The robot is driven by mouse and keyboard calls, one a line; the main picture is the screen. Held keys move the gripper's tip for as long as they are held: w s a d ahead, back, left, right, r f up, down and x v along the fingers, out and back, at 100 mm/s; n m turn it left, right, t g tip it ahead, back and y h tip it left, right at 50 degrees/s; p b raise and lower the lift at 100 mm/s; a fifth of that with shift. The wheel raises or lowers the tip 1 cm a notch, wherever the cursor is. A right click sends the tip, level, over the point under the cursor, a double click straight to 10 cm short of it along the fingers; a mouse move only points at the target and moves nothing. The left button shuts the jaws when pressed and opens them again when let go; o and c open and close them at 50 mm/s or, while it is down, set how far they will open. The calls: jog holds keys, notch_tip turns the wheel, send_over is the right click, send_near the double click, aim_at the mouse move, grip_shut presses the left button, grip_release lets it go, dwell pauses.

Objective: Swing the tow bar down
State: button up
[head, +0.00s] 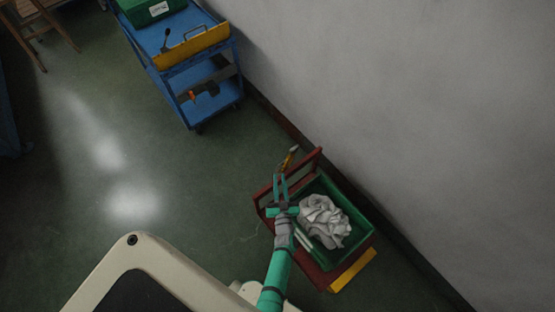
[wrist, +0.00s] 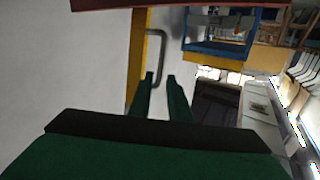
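A dark red cart (head: 315,271) stands by the wall. Its yellow tow bar (head: 286,163) stands up at the cart's far end, with a grey handle (head: 294,149) on its tip. In the wrist view the yellow bar (wrist: 135,60) hangs below a red rail (wrist: 180,4), and the grey loop handle (wrist: 162,60) reaches toward my fingertips. My gripper (head: 280,178) is open in front of the bar. Its two green fingers (wrist: 160,78) are apart, with the loop's end near the gap; whether it lies between them I cannot tell.
A green crate (head: 368,222) with white cloth (head: 325,220) sits on the red cart. A blue trolley (head: 187,83) with a green box (head: 146,10) stands farther back along the wall (head: 420,100). The floor on the left is open.

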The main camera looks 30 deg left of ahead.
jog(key=x, duration=1)
jog(key=shift+w+a, duration=0.1)
jog(key=shift+a, duration=0.05)
grip_shut()
